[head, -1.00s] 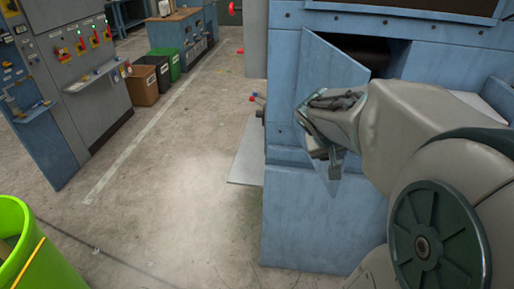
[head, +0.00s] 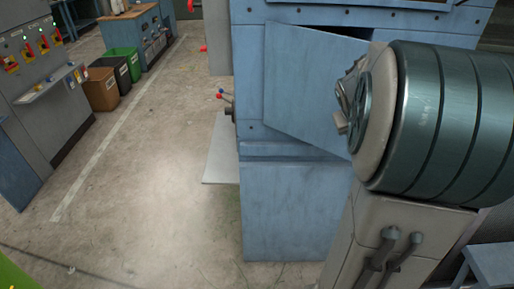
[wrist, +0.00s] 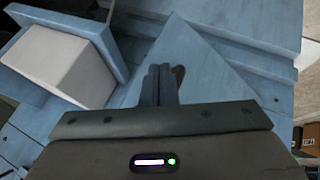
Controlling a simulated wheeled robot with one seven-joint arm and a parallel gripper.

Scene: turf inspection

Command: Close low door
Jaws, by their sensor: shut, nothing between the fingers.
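The low door (head: 310,80) is a flat blue panel on the front of a blue machine cabinet (head: 290,215). It stands ajar and tilted in the head view, with a narrow dark gap along its upper right. In the wrist view the door (wrist: 212,78) is a pointed blue panel directly beyond my fingers. My gripper (wrist: 161,70) is shut and empty, with its fingertips at or very close to the door's face; I cannot tell if they touch. In the head view my arm hides most of the gripper and the door's right edge.
A white block (wrist: 62,68) in a blue frame is near the gripper's left in the wrist view. Open floor (head: 150,190) lies left.

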